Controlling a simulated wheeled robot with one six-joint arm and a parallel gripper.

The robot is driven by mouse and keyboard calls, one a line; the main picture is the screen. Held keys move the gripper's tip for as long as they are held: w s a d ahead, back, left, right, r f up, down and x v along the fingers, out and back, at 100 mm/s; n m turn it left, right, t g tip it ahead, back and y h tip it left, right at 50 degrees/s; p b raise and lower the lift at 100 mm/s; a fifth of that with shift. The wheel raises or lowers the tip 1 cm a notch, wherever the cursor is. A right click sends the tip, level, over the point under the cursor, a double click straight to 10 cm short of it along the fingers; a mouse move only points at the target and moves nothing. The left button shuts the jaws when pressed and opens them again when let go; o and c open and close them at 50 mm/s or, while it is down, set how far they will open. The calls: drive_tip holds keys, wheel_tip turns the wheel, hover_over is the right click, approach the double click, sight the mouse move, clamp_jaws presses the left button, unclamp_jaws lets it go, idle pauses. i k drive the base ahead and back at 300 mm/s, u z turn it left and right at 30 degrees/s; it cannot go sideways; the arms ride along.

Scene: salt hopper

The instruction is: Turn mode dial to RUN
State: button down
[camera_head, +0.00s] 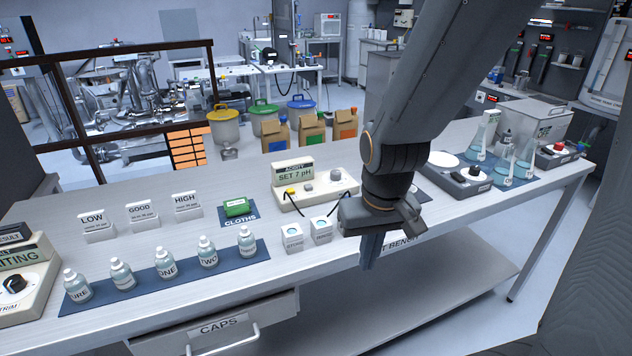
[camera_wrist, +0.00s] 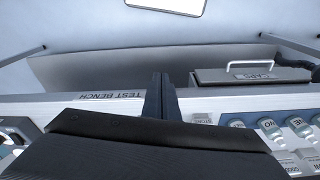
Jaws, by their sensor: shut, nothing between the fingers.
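No dial in view carries a readable MODE or RUN label, so I cannot tell which one, if any, is the mode dial. A black dial (camera_head: 15,283) sits on a cream box at the far left, above the letters TRIM. A small grey knob (camera_head: 336,175) is on the ACIDITY box (camera_head: 292,172), whose screen reads SET 7 pH. My gripper (camera_head: 371,252) is shut and empty, pointing down by the bench's front edge, right of two small white cups. Its closed fingers (camera_wrist: 161,97) show in the wrist view, with no dial near them.
Several labelled bottles (camera_head: 165,262) stand on a blue mat at the front left. Sign cards and a green cloth pack (camera_head: 236,206) stand behind. A stirrer (camera_head: 459,176), flasks and a red-knobbed device (camera_head: 559,152) are at the right. The CAPS drawer (camera_head: 218,326) is below the bench top.

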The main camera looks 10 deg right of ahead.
sight(334, 175)
drive_tip(key=u, duration=2.25)
drive_tip(key=k, duration=1.1)
drive_tip(key=z, duration=1.3)
drive_tip(key=i, duration=1)
drive_tip(key=z, duration=0.05)
